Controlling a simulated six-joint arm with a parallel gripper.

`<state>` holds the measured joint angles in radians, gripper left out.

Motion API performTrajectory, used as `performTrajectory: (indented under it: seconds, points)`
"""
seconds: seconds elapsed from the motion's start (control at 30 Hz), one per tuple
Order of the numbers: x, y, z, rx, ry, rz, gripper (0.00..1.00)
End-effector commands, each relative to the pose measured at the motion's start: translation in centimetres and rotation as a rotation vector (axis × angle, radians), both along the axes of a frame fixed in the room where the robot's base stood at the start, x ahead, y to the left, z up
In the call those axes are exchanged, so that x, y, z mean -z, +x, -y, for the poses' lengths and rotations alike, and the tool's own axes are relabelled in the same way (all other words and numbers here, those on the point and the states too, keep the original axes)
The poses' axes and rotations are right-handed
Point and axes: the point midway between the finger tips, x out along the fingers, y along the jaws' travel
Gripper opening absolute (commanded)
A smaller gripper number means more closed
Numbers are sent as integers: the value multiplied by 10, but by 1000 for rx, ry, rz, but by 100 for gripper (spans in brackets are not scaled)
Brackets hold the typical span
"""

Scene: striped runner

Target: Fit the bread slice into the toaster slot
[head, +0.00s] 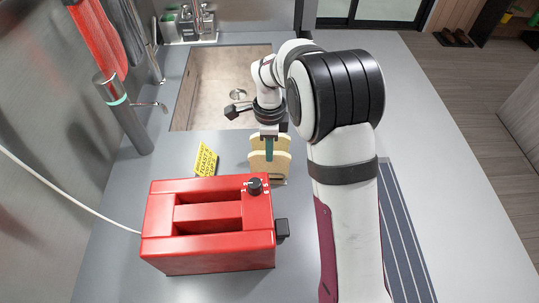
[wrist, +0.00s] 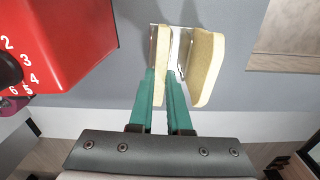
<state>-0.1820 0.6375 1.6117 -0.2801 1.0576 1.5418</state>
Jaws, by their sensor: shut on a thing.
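The red toaster (head: 208,222) stands on the grey counter with two long slots (head: 208,211) open on top, both empty as far as I see. Its dial and side also show in the wrist view (wrist: 60,45). My gripper (head: 269,158) is down at a small metal rack (wrist: 183,42) behind the toaster. Its green fingers (wrist: 163,80) are shut on the bread slice nearer the toaster (wrist: 164,48), which is upright. It also shows in the head view (head: 282,165). I cannot tell whether it still touches the rack.
A second bread slice (wrist: 207,65) stands upright beside the held one. A yellow sign (head: 206,159) stands behind the toaster. The sink (head: 215,90) lies further back. A white cord (head: 70,195) runs left, and a striped runner (head: 400,230) lies to the right.

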Motion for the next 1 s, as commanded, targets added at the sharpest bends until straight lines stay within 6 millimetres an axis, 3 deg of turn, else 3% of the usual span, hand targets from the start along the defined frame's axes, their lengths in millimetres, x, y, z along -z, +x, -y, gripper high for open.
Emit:
performTrajectory:
  seconds: [0.2, 0.53, 0.7, 0.87, 1.0]
  points:
    - [-39, 1, 0, 0, 1, 5, 0]
    - [-84, -27, 76, 6, 0, 3, 0]
    - [-101, -38, 102, 3, 0, 2, 0]
    - [-106, -41, 110, -2, -1, 0, 0]
    - [-125, -34, 110, -140, -3, 2, 0]
